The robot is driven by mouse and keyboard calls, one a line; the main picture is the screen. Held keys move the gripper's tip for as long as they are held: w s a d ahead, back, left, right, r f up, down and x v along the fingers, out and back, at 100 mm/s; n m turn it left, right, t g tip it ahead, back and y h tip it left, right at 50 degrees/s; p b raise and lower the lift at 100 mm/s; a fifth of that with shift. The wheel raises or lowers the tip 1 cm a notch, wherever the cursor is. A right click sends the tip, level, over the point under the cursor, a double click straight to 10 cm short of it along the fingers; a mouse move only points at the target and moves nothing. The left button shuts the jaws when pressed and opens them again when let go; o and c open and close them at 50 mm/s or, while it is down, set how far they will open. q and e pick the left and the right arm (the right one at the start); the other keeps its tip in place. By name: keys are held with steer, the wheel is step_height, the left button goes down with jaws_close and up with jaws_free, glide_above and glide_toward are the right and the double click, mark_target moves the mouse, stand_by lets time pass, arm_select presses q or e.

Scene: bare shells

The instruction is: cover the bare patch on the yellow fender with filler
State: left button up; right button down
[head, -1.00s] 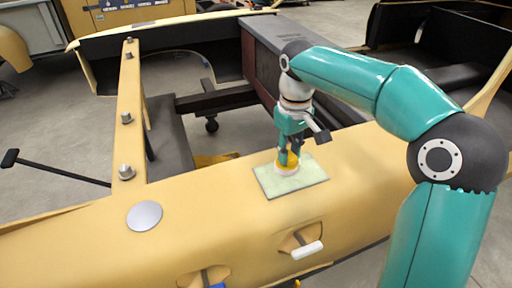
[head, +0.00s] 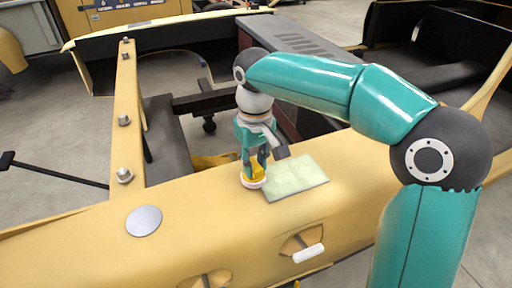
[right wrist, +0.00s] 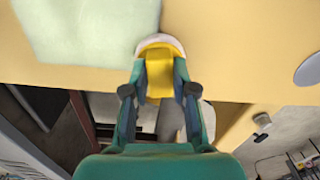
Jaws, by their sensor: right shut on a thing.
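The bare patch (head: 144,220) is a grey round spot on the yellow fender (head: 200,225), left of my right gripper. It also shows at the right edge of the right wrist view (right wrist: 309,70). My right gripper (head: 256,165) is shut on a yellow applicator (right wrist: 160,75) with a round white pad (head: 253,183). The pad is beside the left edge of a pale green board (head: 296,178) lying on the fender. I cannot tell whether the pad touches the fender. The board's top looks pale and slightly mottled. My left gripper is not in view.
A yellow rail with several bolts (head: 127,120) rises behind the patch. A white cylinder (head: 308,253) lies by a recess in the fender front. Dark frames and a grey box (head: 285,65) stand behind. The fender between applicator and patch is clear.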

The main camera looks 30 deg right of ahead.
steer(key=r, duration=0.1)
steer(key=r+p, duration=0.2)
steer(key=shift+s+d, duration=0.15)
steer(key=shift+s, duration=0.1)
steer(key=shift+w+r+p, duration=0.1)
steer(key=shift+r+p, duration=1.35)
steer(key=shift+r, duration=0.4)
steer(key=shift+f, duration=0.1)
